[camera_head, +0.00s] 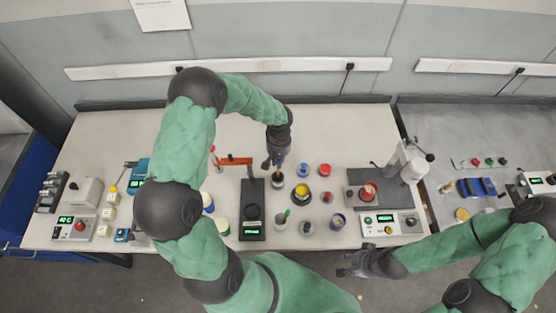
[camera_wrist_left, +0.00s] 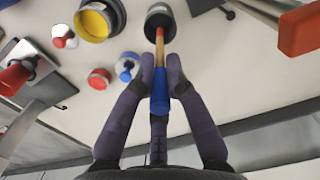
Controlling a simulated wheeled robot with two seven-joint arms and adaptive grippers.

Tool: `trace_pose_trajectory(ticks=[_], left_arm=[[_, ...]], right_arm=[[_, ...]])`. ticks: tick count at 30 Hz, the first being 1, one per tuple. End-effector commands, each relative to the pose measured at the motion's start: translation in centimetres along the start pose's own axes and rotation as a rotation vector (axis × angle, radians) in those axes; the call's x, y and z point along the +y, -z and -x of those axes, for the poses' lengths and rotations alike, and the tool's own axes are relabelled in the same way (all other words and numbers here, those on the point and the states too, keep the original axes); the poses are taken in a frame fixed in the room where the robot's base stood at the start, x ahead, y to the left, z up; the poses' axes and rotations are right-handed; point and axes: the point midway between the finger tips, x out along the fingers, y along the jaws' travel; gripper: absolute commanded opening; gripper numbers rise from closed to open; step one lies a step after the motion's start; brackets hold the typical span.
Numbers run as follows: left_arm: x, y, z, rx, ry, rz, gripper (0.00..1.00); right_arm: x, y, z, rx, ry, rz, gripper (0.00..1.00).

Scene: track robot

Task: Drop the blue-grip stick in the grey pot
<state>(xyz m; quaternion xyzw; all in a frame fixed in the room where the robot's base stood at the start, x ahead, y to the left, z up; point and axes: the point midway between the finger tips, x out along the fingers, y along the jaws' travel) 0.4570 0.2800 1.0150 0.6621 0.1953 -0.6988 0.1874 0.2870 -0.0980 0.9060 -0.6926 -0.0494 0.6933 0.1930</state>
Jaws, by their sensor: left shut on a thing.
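My left gripper (camera_head: 275,160) is shut on the blue-grip stick (camera_wrist_left: 159,95), with the blue grip between its fingertips (camera_wrist_left: 160,72). The stick's wooden shaft and reddish end point away from the gripper. That end overlaps the dark opening of the grey pot (camera_wrist_left: 168,12) in the left wrist view; I cannot tell how deep it reaches. In the head view the pot (camera_head: 277,183) stands on the table just below the left gripper. My right gripper (camera_head: 346,264) is low in front of the table, empty, with its fingers apart.
A yellow-filled pot (camera_head: 300,192), a red-topped jar (camera_head: 324,170) and a blue-topped jar (camera_head: 303,169) stand close right of the grey pot. A black scale (camera_head: 252,213) and an orange bar (camera_head: 236,161) are to its left. The table's back strip (camera_head: 340,125) is clear.

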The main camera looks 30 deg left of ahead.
Motion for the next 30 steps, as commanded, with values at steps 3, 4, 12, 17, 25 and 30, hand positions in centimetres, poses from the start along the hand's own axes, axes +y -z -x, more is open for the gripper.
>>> trace_pose_trajectory(ticks=[3,4,12,17,25,30], left_arm=[[0.0,0.1,-1.1,0.0,0.0,0.0,0.0],[0.0,0.1,-1.3,0.0,0.0,0.0,0.0],[0.1,0.2,-3.1,0.0,0.0,0.0,0.0],[0.1,0.2,-3.9,0.0,0.0,0.0,0.0],[0.1,0.2,-4.1,0.001,0.0,0.0,0.0],[0.1,0.2,-4.1,0.001,0.0,0.0,0.25]], right_arm=[[0.4,0.0,-1.1,0.0,0.0,0.0,0.4],[0.4,0.0,-1.2,0.0,0.0,0.0,0.4],[1.0,0.1,-2.9,0.0,0.0,0.0,0.4],[1.3,0.1,-3.6,0.0,0.0,0.0,0.4],[1.4,0.1,-3.8,0.0,0.0,0.0,0.4],[1.4,0.1,-3.8,0.0,0.0,0.0,0.4]])
